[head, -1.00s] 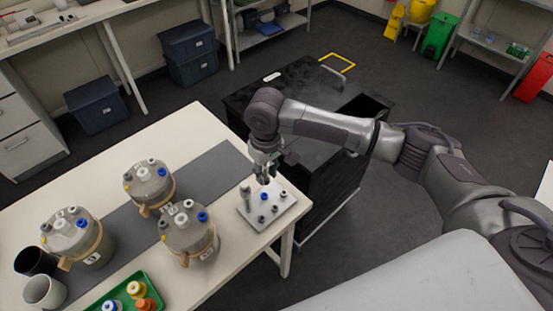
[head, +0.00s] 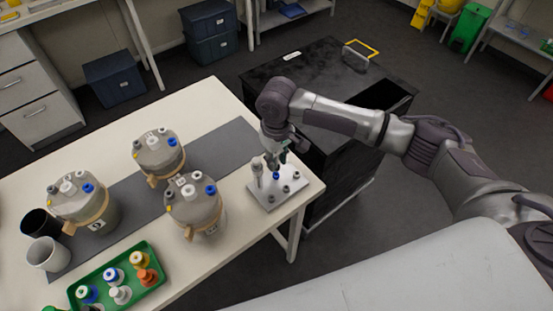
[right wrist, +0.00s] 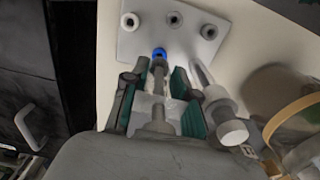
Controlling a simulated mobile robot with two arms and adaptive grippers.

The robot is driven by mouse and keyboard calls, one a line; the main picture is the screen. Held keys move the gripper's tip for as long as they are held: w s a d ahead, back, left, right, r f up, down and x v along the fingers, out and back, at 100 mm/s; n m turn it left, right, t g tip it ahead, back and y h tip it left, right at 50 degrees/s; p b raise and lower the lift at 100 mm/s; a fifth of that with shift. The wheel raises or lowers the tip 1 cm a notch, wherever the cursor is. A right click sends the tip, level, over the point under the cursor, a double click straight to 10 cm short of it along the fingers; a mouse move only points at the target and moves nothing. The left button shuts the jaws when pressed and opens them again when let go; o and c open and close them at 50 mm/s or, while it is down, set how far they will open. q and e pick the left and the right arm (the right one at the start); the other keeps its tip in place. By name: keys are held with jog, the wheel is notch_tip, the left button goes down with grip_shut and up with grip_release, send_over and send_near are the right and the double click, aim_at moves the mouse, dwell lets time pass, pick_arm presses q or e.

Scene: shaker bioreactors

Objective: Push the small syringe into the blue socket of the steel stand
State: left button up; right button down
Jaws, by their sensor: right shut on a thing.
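The steel stand (head: 291,200) is a flat plate near the right end of the white table, with several dark-holed sockets and one blue socket (head: 276,176). My right gripper (head: 273,163) is above the stand, pointing down. In the right wrist view its fingers (right wrist: 157,95) are shut on the small grey syringe (right wrist: 158,80). The syringe's narrow end lines up with the blue socket (right wrist: 158,52) in that view; I cannot tell how far in it is. A larger pale syringe (right wrist: 221,112) stands beside the gripper, also in the head view (head: 257,172). My left gripper is out of view.
Three lidded bioreactor vessels, the nearest (head: 194,207) left of the stand, stand around a grey mat (head: 222,147). A green tray (head: 150,290) of coloured bottles and two cups (head: 47,255) are farther left. A black cabinet (head: 330,85) stands behind the table.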

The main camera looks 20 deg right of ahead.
aim_at(278, 175)
jog(key=shift+f+b, duration=0.3)
jog(key=shift+f, duration=0.2)
jog(key=shift+r, duration=0.25)
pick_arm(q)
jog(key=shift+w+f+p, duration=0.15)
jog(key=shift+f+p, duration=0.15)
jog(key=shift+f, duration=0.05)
pick_arm(e)
jog(key=shift+r+p, duration=0.1)
jog(key=shift+p, duration=0.2)
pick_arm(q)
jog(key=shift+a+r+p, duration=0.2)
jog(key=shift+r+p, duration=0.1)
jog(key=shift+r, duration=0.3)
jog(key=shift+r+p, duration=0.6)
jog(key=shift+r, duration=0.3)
pick_arm(e)
jog(key=shift+f, duration=1.05)
dwell(0.4)
